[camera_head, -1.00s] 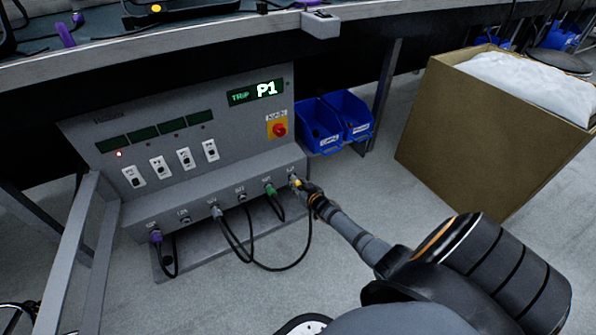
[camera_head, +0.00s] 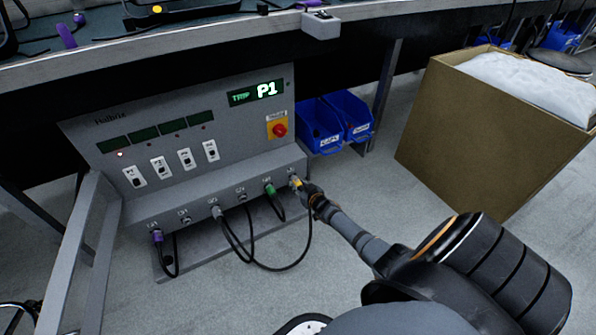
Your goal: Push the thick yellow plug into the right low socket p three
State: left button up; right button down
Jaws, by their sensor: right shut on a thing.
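The yellow plug (camera_head: 297,182) is at the rightmost end of the low socket row on the grey power unit (camera_head: 236,188). My right gripper (camera_head: 307,189) is shut on it, coming in from the lower right. The plug's front end is at or against the rightmost socket; the gripper partly hides it, so I cannot tell how deep it sits. A black cable hangs below the gripper. My left gripper is not in view.
A green plug (camera_head: 270,188), a grey plug (camera_head: 216,212) and a purple plug (camera_head: 157,237) sit in the same row. Blue bins (camera_head: 320,140) stand behind right. A large brown box (camera_head: 480,130) stands at the right. The bench edge (camera_head: 200,34) runs above.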

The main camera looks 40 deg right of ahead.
jog(key=shift+w, duration=0.25)
dwell(0.3)
jog(key=shift+w+d, duration=0.1)
jog(key=shift+w, duration=0.35)
dwell(0.3)
jog(key=c, duration=1)
grip_release()
jog(key=shift+s, duration=0.1)
jog(key=s, duration=0.4)
jog(key=s+a, duration=0.1)
jog(key=s, duration=0.3)
jog(key=s+a, duration=0.1)
jog(key=s, duration=0.4)
jog(key=shift+r, duration=0.2)
jog(key=shift+w, duration=0.1)
